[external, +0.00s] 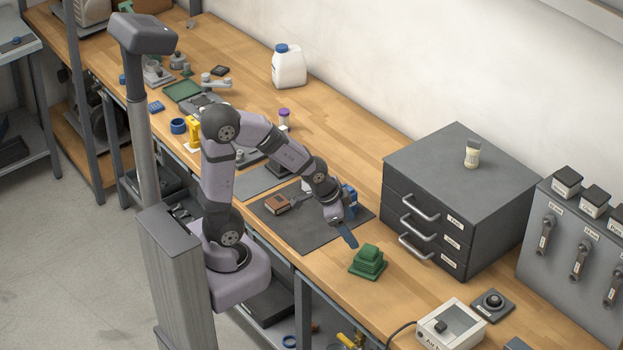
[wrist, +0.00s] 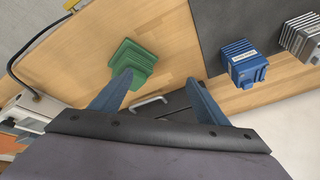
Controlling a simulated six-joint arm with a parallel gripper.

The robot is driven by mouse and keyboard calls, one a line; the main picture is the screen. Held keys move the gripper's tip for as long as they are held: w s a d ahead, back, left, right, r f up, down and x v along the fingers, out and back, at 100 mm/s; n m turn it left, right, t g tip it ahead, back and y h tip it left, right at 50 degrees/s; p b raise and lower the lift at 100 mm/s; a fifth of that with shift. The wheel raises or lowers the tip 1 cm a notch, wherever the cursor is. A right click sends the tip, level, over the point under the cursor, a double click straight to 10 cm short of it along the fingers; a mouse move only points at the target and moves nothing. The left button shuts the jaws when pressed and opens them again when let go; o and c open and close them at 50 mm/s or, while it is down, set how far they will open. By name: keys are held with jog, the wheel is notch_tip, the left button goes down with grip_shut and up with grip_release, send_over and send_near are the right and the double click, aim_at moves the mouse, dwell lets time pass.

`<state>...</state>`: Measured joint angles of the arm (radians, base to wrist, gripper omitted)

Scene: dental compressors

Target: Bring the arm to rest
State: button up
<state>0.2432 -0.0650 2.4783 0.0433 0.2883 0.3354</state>
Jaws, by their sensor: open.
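My gripper (external: 346,232) is at the end of my bent arm, over the bench between the dark mat and a green stepped block. In the wrist view its two blue fingers (wrist: 160,95) stand wide apart with nothing between them. The green stepped block (external: 368,262) sits on the wood just to the right of the gripper in the external view. It also shows in the wrist view (wrist: 130,65), beyond the left finger and apart from my grip.
A white box (external: 452,325) sits at the front right.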

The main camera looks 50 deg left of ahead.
jog(key=s+a+f+n+g, duration=0.1)
jog(key=s+a, duration=0.1)
jog(key=s+a+f+n+g+y, duration=0.1)
jog(key=s+a, duration=0.2)
jog(key=s+a+f+n+g+b, duration=0.1)
jog(key=s+a+n, duration=0.1)
jog(key=s+a, duration=0.1)
jog(key=shift+s+a+y, duration=0.2)
jog(key=shift+a+y, duration=0.05)
jog(key=shift+y, duration=0.05)
jog(key=shift+s+d+f+n+g+b, duration=0.15)
jog(key=shift+s+f+n+g, duration=0.15)
jog(key=shift+s+n, duration=0.3)
jog(key=shift+s+f+n+g+b, duration=0.1)
jog(key=shift+s+f+n+g, duration=0.2)
jog(key=shift+s+n, duration=0.25)
jog(key=shift+s+d+f+n+g+b, duration=0.15)
jog(key=shift+s+f+n+g, duration=0.25)
jog(key=shift+s, duration=0.3)
jog(key=shift+a+r, duration=0.1)
